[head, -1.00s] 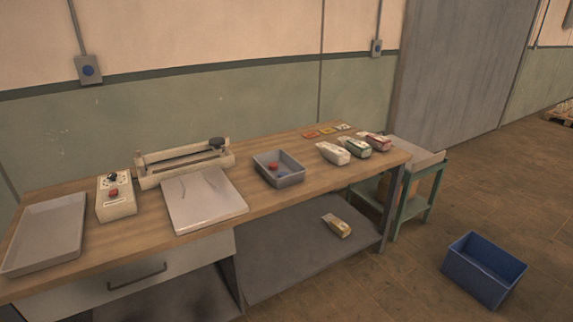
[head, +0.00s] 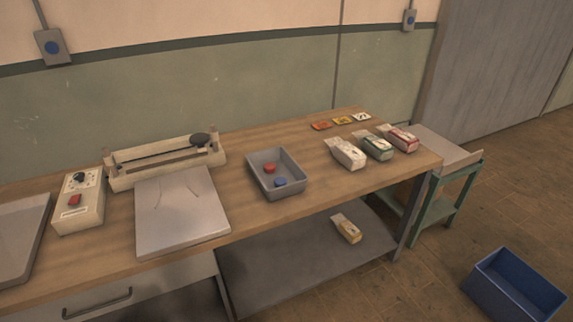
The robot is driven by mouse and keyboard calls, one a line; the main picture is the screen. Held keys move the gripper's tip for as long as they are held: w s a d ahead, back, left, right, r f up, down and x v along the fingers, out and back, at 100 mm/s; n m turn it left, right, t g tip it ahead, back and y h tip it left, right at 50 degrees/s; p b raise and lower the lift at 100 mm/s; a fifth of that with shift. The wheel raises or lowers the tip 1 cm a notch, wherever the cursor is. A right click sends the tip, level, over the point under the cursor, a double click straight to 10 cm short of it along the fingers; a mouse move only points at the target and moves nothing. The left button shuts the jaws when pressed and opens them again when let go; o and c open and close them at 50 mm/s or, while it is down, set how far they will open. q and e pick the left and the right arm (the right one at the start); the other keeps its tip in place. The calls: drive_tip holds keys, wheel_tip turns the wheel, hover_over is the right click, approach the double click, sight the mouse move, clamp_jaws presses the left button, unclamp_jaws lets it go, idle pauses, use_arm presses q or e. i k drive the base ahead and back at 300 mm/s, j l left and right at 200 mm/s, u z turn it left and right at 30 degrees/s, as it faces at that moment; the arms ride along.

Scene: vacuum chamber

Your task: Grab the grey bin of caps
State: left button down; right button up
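The grey bin of caps (head: 264,187) stands upright on the wooden workbench (head: 240,222), right of the pale square pad. It is a small open box. A red cap (head: 269,169) and a blue cap (head: 280,182) lie inside it. Neither of my grippers is in the head view.
A sealer (head: 166,160), a control box (head: 79,203), a pale pad (head: 181,212) and a tray (head: 14,240) are left of the bin. A blue crate (head: 515,287) is on the floor. Bench around the bin is clear.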

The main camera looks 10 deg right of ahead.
sight(296, 178)
drive_tip(key=i+l+z, duration=0.15)
drive_tip(key=i+l, duration=1.3)
drive_tip(key=i, duration=0.15)
